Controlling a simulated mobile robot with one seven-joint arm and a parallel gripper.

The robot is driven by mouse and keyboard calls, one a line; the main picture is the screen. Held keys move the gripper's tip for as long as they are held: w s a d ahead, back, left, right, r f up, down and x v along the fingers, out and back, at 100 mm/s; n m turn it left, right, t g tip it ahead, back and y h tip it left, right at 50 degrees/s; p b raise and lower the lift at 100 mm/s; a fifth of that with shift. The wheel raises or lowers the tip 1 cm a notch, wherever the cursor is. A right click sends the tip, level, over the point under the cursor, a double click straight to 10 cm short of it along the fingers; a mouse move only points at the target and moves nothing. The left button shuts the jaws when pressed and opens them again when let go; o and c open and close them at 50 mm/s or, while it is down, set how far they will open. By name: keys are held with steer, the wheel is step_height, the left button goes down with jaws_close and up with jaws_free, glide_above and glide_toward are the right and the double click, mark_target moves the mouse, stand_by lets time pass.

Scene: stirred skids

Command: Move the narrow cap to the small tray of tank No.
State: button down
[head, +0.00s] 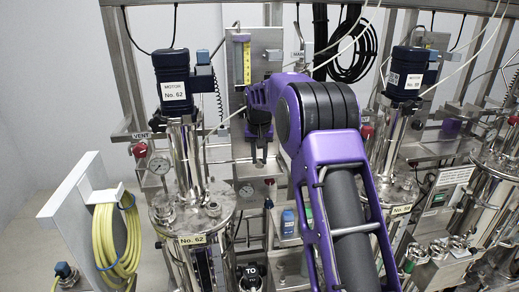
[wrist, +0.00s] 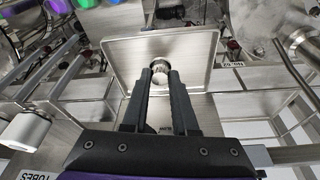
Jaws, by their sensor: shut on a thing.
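My gripper (wrist: 160,78) is shut on a small round metal cap (wrist: 159,64), which shows between the fingertips in the wrist view. A square steel tray (wrist: 197,52) with a raised rim lies beyond the fingertips. The cap appears over the tray; I cannot tell whether it touches it.
A motor labelled No. 62 (head: 173,82) stands above the left tank. Another motor (head: 406,72) and tank stand right of my arm. A yellow hose coil (head: 116,240) hangs at left. Steel frame bars and a curved pipe (wrist: 296,60) surround the tray.

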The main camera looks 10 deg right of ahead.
steer(key=shift+f, duration=0.3)
steer(key=shift+f+b, duration=0.35)
steer(key=shift+f, duration=0.35)
steer(key=c, duration=0.6)
jaws_free()
steer(key=shift+r, duration=0.1)
steer(key=v, duration=0.7)
steer(key=shift+p, duration=0.35)
